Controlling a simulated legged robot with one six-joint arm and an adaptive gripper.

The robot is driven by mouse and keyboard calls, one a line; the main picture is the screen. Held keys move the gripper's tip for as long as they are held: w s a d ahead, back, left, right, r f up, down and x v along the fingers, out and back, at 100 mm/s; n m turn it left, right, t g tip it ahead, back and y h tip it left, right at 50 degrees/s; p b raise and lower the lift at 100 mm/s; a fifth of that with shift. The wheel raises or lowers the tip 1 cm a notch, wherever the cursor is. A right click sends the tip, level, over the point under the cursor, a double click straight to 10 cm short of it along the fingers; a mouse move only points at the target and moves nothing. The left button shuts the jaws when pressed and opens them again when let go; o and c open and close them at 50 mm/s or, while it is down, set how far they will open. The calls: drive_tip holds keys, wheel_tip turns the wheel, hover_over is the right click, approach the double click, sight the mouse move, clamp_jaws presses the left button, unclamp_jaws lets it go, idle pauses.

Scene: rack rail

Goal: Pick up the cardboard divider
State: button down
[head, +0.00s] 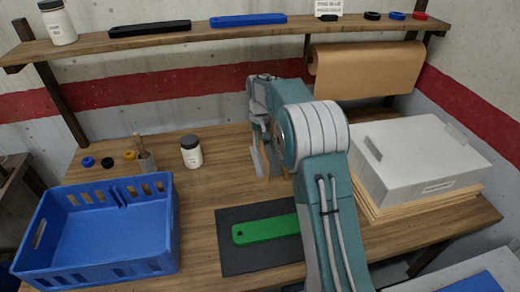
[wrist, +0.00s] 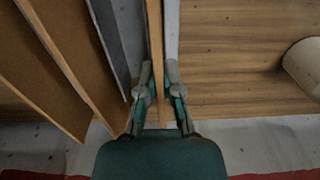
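In the wrist view a thin brown panel (wrist: 154,35), which looks like the cardboard divider seen edge-on, runs between the fingers of my gripper (wrist: 159,72). The fingertips stand one on each side of it, with a small gap showing on the right. I cannot see clear contact on both sides. In the head view my gripper (head: 264,165) points down at the back middle of the bench, and my arm hides much of it. Thin upright panels show around the fingers there.
Close to the left in the wrist view are brown panels (wrist: 72,58) and a grey one (wrist: 110,42). A white jar (head: 191,152), blue crate (head: 105,268), green bar (head: 266,229) on a dark mat (head: 232,262), and grey box (head: 412,165) stand around. A shelf (head: 205,35) crosses behind.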

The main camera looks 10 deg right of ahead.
idle(0.3)
wheel_tip(320, 180, up, 10)
idle(0.4)
drive_tip(key=shift+r, duration=0.5)
drive_tip(key=shift+s, duration=0.1)
